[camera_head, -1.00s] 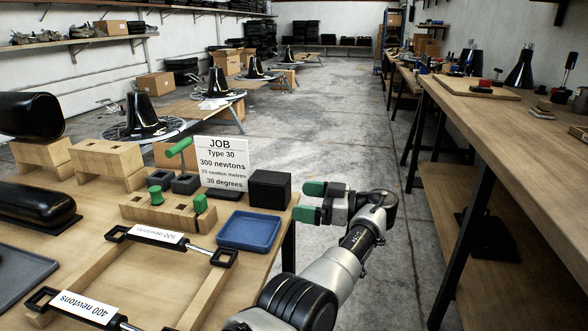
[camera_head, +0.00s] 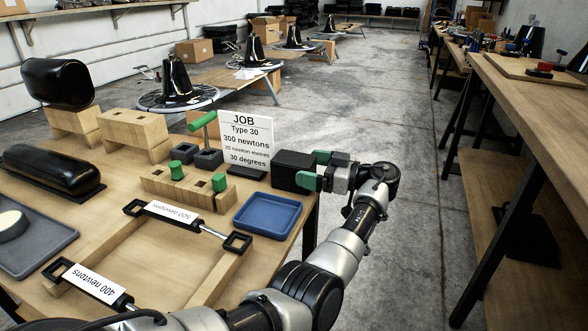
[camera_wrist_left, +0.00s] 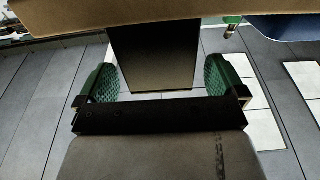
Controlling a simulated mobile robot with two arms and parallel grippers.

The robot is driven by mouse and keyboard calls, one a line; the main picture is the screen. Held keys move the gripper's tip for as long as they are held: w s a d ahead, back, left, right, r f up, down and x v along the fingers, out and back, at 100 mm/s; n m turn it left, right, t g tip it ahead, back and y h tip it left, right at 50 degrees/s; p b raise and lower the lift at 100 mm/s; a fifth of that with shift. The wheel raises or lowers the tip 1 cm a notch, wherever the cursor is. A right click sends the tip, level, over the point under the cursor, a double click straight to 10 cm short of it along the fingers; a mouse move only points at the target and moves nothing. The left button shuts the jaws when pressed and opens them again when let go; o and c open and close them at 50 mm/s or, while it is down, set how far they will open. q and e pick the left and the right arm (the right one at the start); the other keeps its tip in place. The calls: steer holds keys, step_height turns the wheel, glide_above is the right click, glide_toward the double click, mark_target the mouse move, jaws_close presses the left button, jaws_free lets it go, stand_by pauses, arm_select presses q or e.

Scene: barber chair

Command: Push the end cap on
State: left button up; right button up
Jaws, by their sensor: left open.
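No part can be clearly told as the end cap. A black block (camera_head: 288,172) stands at the table's right end, beside the job sign. My left gripper (camera_head: 313,169), with green fingertips, is open at the block's right side. In the left wrist view a black block (camera_wrist_left: 150,55) shows between the two green fingertips (camera_wrist_left: 158,82), with gaps at both sides. Black sockets end the bars labelled 500 newtons (camera_head: 173,213) and 400 newtons (camera_head: 93,283). A white-topped round piece (camera_head: 11,223) sits in the grey tray at left. My right gripper is out of view.
A blue tray (camera_head: 268,216) lies just in front of the black block. A wooden rack (camera_head: 190,192) with green-handled pieces and the job sign (camera_head: 246,139) stand left of the block. Black padded rolls (camera_head: 55,170) are at left. Open floor lies right of the table.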

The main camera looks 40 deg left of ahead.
mark_target(300, 166)
arm_select(q)
steer(key=shift+x, duration=1.55)
steer(key=shift+w+f, duration=0.1)
steer(key=shift+f, duration=0.05)
steer(key=shift+c, duration=0.5)
steer(key=c, duration=0.9)
steer(key=shift+c, duration=0.4)
